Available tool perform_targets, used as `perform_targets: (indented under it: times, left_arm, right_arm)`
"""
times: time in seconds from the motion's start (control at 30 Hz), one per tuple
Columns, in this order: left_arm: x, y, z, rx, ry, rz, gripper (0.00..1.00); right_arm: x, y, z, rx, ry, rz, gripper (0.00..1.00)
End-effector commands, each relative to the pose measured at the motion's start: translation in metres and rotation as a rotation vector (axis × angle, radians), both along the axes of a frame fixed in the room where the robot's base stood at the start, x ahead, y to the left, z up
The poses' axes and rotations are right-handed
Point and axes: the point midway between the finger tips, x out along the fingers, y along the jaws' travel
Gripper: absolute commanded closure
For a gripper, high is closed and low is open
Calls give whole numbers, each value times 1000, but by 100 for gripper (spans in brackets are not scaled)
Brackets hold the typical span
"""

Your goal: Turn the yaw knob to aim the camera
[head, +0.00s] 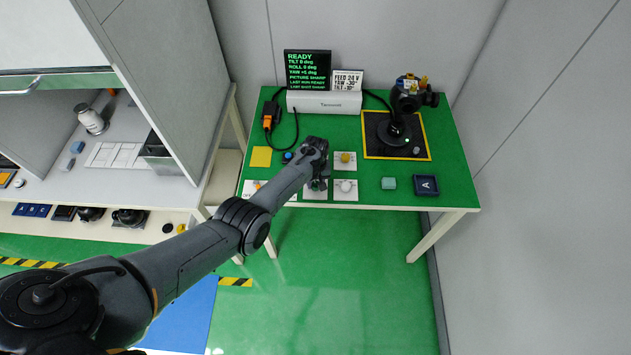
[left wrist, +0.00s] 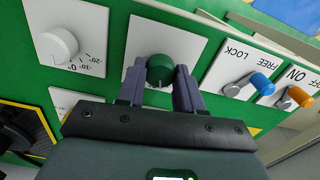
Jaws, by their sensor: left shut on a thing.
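My left gripper (head: 318,184) is shut on a green knob (left wrist: 160,66) on a white plate, one finger on each side of it. The knob's own label is hidden, so I cannot tell whether it is the yaw knob. A white knob (left wrist: 57,44) with a degree scale is beside it; it also shows in the head view (head: 346,186). A yellow knob (head: 345,157) is behind that one. The camera (head: 411,92) stands on a black mount at the back right. The screen (head: 307,68) reads READY, tilt 0, roll 0 and apparently yaw +5 deg.
A blue FREE/LOCK switch (left wrist: 258,82) and an orange ON/OFF switch (left wrist: 298,97) are close beside the gripper.

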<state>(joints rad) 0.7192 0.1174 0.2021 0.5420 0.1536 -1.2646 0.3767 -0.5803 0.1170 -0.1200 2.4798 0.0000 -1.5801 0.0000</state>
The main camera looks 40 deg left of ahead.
Motion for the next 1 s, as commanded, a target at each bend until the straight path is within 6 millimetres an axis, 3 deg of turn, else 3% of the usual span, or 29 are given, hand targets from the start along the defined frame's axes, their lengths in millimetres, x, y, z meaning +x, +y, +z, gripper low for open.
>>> perform_targets:
  times: [0.4, 0.97, 1.0]
  left_arm:
    - [0, 0, -1, 0, 0, 200, 95]
    - [-1, 1, -1, 1, -1, 230, 95]
    - [-1, 1, -1, 1, -1, 230, 60]
  right_arm:
    - [0, -2, 0, -8, 0, 5, 57]
    - [0, 0, 1, 0, 0, 0, 57]
    - [0, 0, 1, 1, 0, -1, 57]
